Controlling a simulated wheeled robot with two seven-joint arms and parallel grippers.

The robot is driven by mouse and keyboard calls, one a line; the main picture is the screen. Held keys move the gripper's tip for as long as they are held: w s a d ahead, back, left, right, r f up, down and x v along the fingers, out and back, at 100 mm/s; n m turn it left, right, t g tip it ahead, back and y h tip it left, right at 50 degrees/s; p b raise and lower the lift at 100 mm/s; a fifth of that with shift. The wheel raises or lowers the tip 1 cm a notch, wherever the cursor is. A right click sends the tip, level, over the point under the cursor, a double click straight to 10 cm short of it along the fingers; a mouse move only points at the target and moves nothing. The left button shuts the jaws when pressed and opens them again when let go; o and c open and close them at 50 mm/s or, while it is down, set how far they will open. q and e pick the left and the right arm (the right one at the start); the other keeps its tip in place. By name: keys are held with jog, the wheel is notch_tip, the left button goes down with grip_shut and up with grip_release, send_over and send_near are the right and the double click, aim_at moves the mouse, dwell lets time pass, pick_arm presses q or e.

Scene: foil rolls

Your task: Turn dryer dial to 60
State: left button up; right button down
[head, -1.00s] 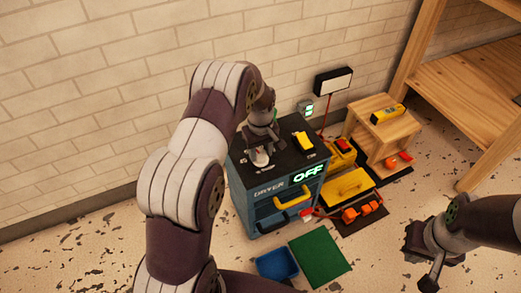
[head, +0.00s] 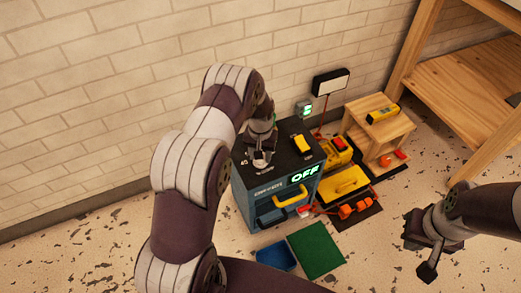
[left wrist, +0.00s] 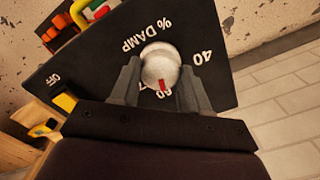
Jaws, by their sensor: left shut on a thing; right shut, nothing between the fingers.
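The dryer (head: 240,195) is a dark blue cabinet with a black top, and its green display (head: 305,175) reads OFF. The silver dial (left wrist: 160,66) is on the top, with the labels "% DAMP" and "40" around it. Its red mark points toward a partly hidden label (left wrist: 160,93) that looks like 60. My left gripper (left wrist: 160,85) has a finger on each side of the dial and is shut on it; it also shows in the head view (head: 262,155). My right gripper (head: 428,258) is shut and empty, above the floor at the right.
A yellow switch (head: 302,143) sits on the dryer top, beside an OFF label in the left wrist view. A blue bin (head: 277,257) and a green mat (head: 318,250) lie in front. A yellow box (head: 346,182) and a wooden stool (head: 378,125) stand right of the dryer.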

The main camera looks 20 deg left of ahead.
pick_arm(q)
jog(key=shift+m, duration=0.6)
jog(key=o, duration=1.1)
jog(key=shift+c, duration=0.2)
notch_tip(320, 180, up, 13)
jog(key=p, duration=0.4)
jog(key=shift+f, duration=0.15)
